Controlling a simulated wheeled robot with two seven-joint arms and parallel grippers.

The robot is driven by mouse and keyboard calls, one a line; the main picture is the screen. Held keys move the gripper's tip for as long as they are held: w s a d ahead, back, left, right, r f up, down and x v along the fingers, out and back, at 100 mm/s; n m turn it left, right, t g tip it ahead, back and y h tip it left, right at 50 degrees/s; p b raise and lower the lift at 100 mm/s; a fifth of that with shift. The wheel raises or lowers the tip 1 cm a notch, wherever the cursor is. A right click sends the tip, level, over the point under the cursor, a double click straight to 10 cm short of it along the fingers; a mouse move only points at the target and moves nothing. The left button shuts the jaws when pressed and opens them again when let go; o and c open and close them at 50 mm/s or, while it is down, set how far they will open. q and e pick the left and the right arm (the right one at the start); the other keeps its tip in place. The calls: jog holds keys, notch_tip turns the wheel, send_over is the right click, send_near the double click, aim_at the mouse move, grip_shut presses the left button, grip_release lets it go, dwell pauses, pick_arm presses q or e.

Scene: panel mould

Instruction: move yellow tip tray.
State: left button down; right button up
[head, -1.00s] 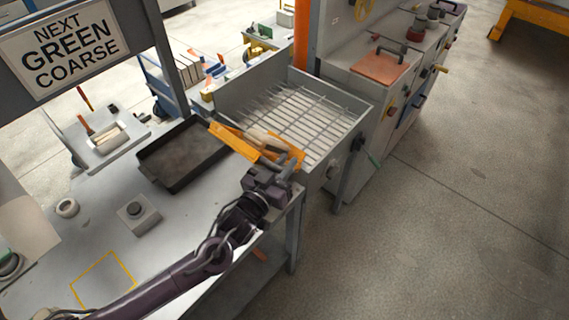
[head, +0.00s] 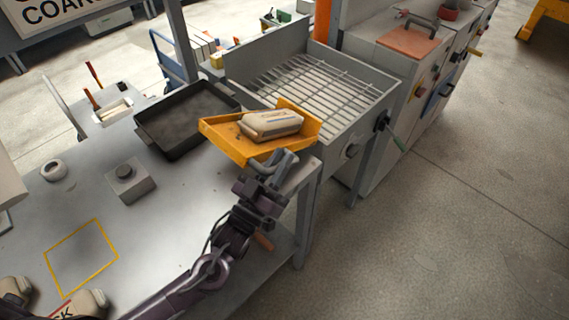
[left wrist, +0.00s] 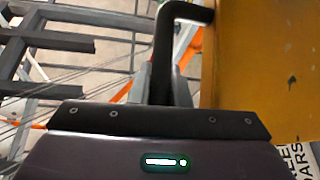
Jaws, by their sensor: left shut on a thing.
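The yellow tip tray (head: 228,142) is held up at the near left corner of the grated bin, close to the black pan. A pale bag-like block (head: 270,124) lies in it. My left gripper (head: 273,168) is shut on the tray's dark handle, at the tray's near side. In the left wrist view the dark bent handle (left wrist: 164,40) runs into the jaws, and the yellow tray (left wrist: 265,70) fills the right side. My right gripper cannot be made out; only dark parts and pale objects show at the bottom left corner of the head view.
A metal bin with a grate (head: 330,85) stands behind the tray. A black pan (head: 186,118) lies to its left on the grey table (head: 165,215). A yellow outlined square (head: 82,257), a button box (head: 130,180) and a roll (head: 54,170) are also on the table.

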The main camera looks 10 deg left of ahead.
pick_arm(q)
jog(key=shift+s+a+f+t+b, duration=0.2)
jog(key=shift+f+t+b, duration=0.1)
jog(key=shift+f+b, duration=0.3)
pick_arm(e)
notch_tip(320, 180, down, 2)
jog(key=shift+a+f, duration=0.1)
pick_arm(q)
jog(key=shift+r, duration=0.1)
jog(key=c, duration=1.4)
grip_release()
pick_arm(e)
jog(key=shift+s, duration=0.1)
pick_arm(q)
jog(key=shift+o, duration=0.2)
jog(key=shift+s, duration=0.1)
